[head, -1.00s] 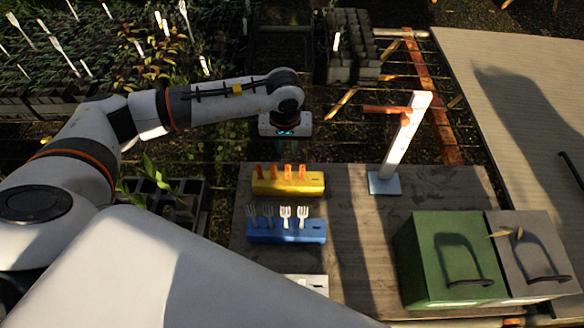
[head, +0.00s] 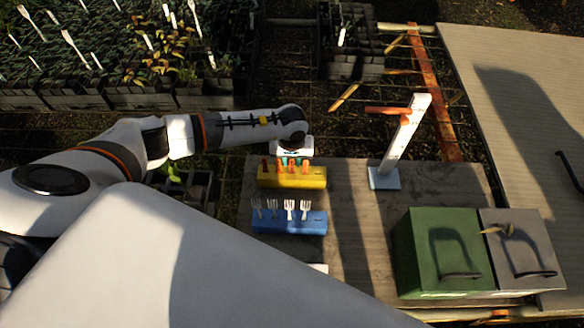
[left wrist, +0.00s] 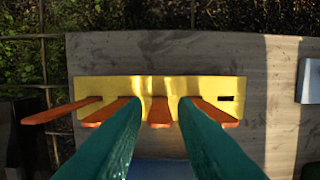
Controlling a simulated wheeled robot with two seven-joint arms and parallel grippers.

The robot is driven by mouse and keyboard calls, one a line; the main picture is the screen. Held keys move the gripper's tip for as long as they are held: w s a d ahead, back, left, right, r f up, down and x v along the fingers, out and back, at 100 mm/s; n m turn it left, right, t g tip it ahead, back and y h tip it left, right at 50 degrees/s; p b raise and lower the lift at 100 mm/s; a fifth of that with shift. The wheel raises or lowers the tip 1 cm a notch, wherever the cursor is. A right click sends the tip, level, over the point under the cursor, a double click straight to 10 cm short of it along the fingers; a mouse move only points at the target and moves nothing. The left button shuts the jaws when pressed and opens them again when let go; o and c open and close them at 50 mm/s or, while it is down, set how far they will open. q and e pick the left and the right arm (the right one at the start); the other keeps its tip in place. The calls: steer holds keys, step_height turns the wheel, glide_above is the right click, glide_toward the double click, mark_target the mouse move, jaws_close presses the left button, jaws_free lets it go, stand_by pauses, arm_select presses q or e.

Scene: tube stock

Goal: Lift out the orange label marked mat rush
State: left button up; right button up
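The orange labels stand upright in a row in a yellow block (head: 292,182) on the wooden bench; no writing on them is readable. In the left wrist view the yellow block (left wrist: 90,90) shows with several orange labels, one of them (left wrist: 160,114) between my fingers. My left gripper (head: 291,160) is right over the row in the head view. In the left wrist view its teal fingers (left wrist: 159,104) are apart, with a gap on each side of that middle label. Other labels lie outside the fingers, partly hidden by them on the right. My right gripper is not in view.
A blue block (head: 290,223) with white fork-shaped labels stands in front of the yellow one. A white post (head: 402,142) with an orange arm stands to the right. Green (head: 430,240) and grey (head: 520,235) lidded boxes stand at front right. The bench between is bare.

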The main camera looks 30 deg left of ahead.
arm_select(q)
jaws_close()
stand_by(0.3)
